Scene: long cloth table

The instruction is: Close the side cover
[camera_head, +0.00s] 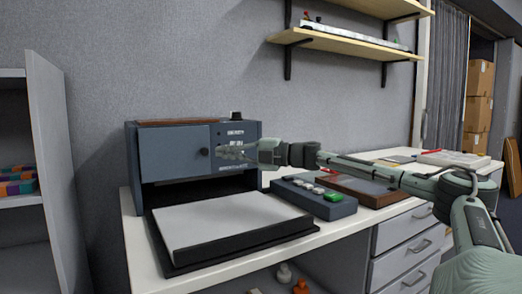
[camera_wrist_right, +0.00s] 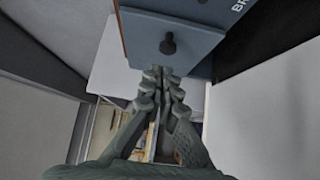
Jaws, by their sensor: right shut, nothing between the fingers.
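A dark blue-grey machine (camera_head: 240,133) stands at the back left of the table. Its front carries a flat blue-grey cover (camera_head: 172,155) with a round black knob (camera_head: 204,152) near the cover's right edge. I cannot tell how far the cover stands open. My right gripper (camera_head: 222,152) is in front of the machine, just right of the knob, its fingers together and empty. In the right wrist view the knob (camera_wrist_right: 168,45) sits on the cover (camera_wrist_right: 190,38), beyond the fingertips (camera_wrist_right: 158,72) and apart from them in the picture. My left gripper is not in view.
A grey flat slab on a black base (camera_head: 170,267) lies before the machine. Right of it are a dark box with buttons (camera_head: 285,193) and a brown-framed tray (camera_head: 370,196). A shelf (camera_head: 335,42) hangs above; a grey side panel (camera_head: 55,160) stands at left.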

